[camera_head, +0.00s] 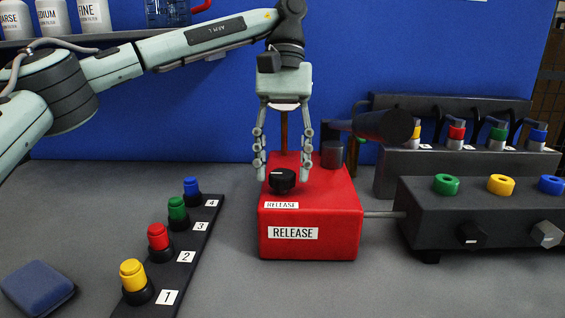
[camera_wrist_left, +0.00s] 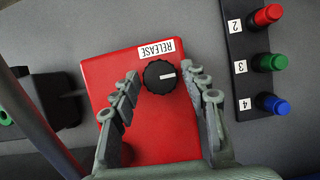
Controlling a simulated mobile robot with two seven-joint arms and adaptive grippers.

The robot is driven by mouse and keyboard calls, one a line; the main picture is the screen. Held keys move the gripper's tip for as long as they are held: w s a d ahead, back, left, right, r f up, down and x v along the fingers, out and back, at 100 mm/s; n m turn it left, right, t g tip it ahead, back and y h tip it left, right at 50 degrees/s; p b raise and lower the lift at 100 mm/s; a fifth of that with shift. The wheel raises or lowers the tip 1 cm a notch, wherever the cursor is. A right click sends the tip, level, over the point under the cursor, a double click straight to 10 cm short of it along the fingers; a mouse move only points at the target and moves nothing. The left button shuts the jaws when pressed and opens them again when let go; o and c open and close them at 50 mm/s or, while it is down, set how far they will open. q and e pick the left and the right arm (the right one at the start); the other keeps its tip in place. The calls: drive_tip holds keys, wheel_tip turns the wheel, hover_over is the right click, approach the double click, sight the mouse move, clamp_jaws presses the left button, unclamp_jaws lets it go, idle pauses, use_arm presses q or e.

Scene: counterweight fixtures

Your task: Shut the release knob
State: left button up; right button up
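The release knob (camera_head: 282,180) is a round black knob with a white pointer line. It sits on top of the red box (camera_head: 310,220) labelled RELEASE. In the head view the pointer line points left; in the left wrist view the knob (camera_wrist_left: 159,77) has its line pointing right. My left gripper (camera_head: 283,176) points down over the box, its fingers apart on either side of the knob. In the left wrist view the fingertips (camera_wrist_left: 160,76) flank the knob with small gaps, and nothing is gripped.
A black strip (camera_head: 165,285) with coloured pegs numbered 1 to 4 lies left of the box. A blue pad (camera_head: 38,288) lies front left. A rod (camera_head: 384,214) joins the box to a black fixture (camera_head: 480,215) with coloured rings.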

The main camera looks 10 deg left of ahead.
use_arm(q)
drive_tip(key=shift+o, duration=0.6)
drive_tip(key=v, duration=0.7)
drive_tip(key=shift+r, duration=0.25)
drive_tip(key=shift+f, duration=0.1)
